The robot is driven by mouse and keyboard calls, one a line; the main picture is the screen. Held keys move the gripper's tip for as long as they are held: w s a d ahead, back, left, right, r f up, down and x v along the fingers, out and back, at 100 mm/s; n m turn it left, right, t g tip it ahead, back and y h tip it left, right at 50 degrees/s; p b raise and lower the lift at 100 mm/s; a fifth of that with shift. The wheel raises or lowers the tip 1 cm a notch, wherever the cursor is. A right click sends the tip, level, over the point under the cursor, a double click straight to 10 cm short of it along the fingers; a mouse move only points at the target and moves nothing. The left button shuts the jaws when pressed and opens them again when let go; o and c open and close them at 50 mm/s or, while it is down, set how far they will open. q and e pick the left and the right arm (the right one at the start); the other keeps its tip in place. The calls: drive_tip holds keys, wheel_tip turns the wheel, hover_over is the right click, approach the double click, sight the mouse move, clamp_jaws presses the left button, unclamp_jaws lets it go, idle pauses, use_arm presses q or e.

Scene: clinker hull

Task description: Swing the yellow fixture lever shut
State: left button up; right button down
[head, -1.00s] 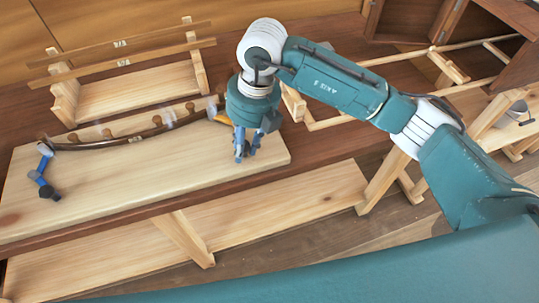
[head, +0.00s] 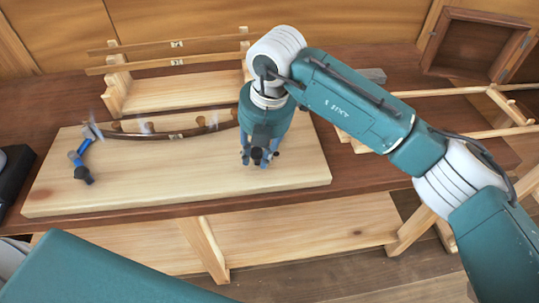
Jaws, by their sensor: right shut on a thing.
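My right gripper (head: 259,160) points down over the right part of a pale wooden board (head: 200,180). Its fingers are shut around a small dark knob (head: 257,153), which looks like the end of the yellow fixture lever. The lever's yellow arm is hidden behind the gripper and wrist. A curved brown wooden strip (head: 170,134) with several pegs lies along the back of the board, its right end by my right wrist. A blue lever (head: 80,158) with a black knob stands at the strip's left end. My left gripper is out of view.
A wooden rack (head: 175,90) with long slats stands behind the board. Pale wooden frames (head: 450,110) and an open brown box (head: 475,45) are at the right. A black object (head: 12,178) is at the left edge. The board's front middle is clear.

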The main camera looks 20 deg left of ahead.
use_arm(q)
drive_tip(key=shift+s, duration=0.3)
use_arm(e)
drive_tip(key=shift+s+a, duration=0.15)
drive_tip(key=shift+a, duration=0.1)
drive_tip(key=c, duration=1.4)
unclamp_jaws()
drive_tip(key=shift+a, duration=0.1)
drive_tip(key=shift+c, duration=0.2)
drive_tip(key=shift+r, duration=0.1)
drive_tip(key=shift+d+r, duration=0.2)
drive_tip(key=shift+r, duration=0.1)
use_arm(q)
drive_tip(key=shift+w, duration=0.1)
use_arm(e)
wheel_tip(320, 180, up, 11)
drive_tip(key=d, duration=0.1)
drive_tip(key=shift+s+d, duration=0.35)
drive_tip(key=shift+d, duration=0.05)
